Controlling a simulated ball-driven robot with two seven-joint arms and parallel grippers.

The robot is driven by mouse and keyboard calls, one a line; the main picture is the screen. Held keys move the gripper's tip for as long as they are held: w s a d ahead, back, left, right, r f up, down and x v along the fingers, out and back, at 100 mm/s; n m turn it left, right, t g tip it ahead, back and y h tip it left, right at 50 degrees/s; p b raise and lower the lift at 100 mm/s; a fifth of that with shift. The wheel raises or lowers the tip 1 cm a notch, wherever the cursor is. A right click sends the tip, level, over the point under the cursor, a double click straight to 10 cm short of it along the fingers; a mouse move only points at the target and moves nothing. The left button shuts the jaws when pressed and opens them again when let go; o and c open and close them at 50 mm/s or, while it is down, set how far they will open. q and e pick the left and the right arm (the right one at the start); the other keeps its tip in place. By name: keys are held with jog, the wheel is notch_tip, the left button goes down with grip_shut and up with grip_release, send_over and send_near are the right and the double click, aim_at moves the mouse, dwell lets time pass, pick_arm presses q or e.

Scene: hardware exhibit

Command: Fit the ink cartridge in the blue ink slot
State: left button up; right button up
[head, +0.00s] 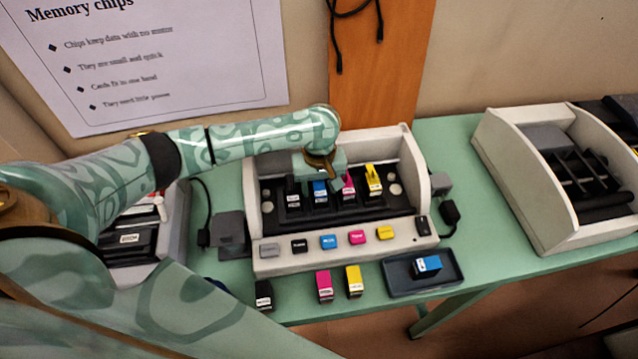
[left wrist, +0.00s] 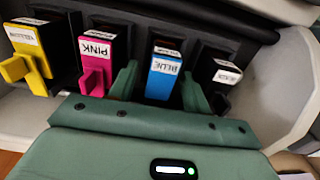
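A blue cartridge (head: 320,192) labelled BLUE sits in the printer's slot row, between the black and pink ones. It also shows in the left wrist view (left wrist: 163,75). My left gripper (head: 322,178) is over the row. In the left wrist view its two fingers (left wrist: 160,92) stand either side of the blue cartridge, open, with a gap showing on the left. Another blue cartridge (head: 428,266) lies in the dark tray (head: 398,284) at the front right. The white printer (head: 262,265) has coloured labels along its front. My right gripper is not in view.
Pink (left wrist: 97,60), yellow (left wrist: 30,55) and black (left wrist: 221,80) cartridges fill neighbouring slots. Loose black (head: 264,295), pink (head: 324,287) and yellow (head: 354,281) cartridges stand at the table's front edge. Another white machine (head: 545,215) stands right.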

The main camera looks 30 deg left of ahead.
aim_at(319, 185)
pick_arm(q)
jog(key=shift+r+b, duration=0.25)
jog(key=shift+b, duration=0.05)
notch_tip(319, 185, up, 12)
jog(key=p, duration=0.6)
jog(key=shift+p, duration=0.35)
